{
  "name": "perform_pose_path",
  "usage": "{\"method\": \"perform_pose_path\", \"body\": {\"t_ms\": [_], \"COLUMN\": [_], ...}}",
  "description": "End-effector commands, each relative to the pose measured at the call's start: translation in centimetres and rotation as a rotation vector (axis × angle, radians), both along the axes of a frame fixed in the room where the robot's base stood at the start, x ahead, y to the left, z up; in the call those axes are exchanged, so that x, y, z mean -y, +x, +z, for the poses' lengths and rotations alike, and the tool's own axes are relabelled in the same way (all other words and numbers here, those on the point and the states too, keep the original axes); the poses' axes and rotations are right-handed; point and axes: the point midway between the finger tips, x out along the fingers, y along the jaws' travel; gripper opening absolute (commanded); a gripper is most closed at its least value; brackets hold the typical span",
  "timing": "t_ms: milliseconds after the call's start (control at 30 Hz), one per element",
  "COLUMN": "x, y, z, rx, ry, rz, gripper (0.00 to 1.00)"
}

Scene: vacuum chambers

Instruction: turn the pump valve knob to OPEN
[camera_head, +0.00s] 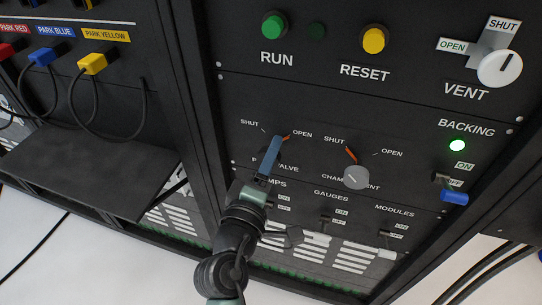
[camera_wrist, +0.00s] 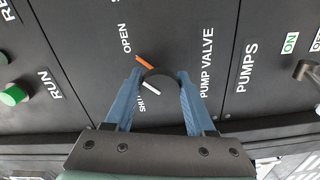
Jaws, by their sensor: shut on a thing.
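The pump valve knob (camera_wrist: 158,84) is a dark round knob on the black panel. In the wrist view it sits between the two blue fingers of my gripper (camera_wrist: 158,80), one finger at each side. The gripper is shut on it. An orange mark (camera_wrist: 145,63) at the knob's edge points toward the OPEN label (camera_wrist: 127,40). A pale mark lies toward the SHUT label (camera_wrist: 148,101). In the head view my gripper (camera_head: 275,145) hides the knob and part of the PUMP VALVE lettering; the orange mark (camera_head: 285,137) shows beside OPEN.
The grey chamber vent knob (camera_head: 356,177) is to the right, its orange mark toward SHUT. Several small switches sit below. The green RUN button (camera_head: 275,25), yellow RESET button (camera_head: 374,40) and white VENT knob (camera_head: 501,68) are above. A dark shelf (camera_head: 90,165) juts out at left.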

Motion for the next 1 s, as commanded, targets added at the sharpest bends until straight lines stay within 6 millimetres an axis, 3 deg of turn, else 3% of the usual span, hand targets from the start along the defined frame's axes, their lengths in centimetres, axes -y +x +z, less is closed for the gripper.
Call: {"method": "perform_pose_path", "body": {"t_ms": [33, 67, 200, 500, 633, 1000], "x": [0.0, 0.0, 0.0, 0.0, -0.4, -2.7], "y": [0.0, 0.0, 0.0, -0.1, -1.0, -8.2], "z": [-0.1, -0.1, -0.1, 0.0, -0.1, -0.3], "rx": [-0.001, -0.001, 0.000, -0.001, -0.002, -0.004], "ry": [0.003, 0.003, 0.002, 0.000, 0.001, 0.001], "rz": [0.000, 0.000, 0.000, 0.000, 0.001, 0.004], "gripper": [0.00, 0.60, 0.84, 0.84, 0.84, 0.84]}}
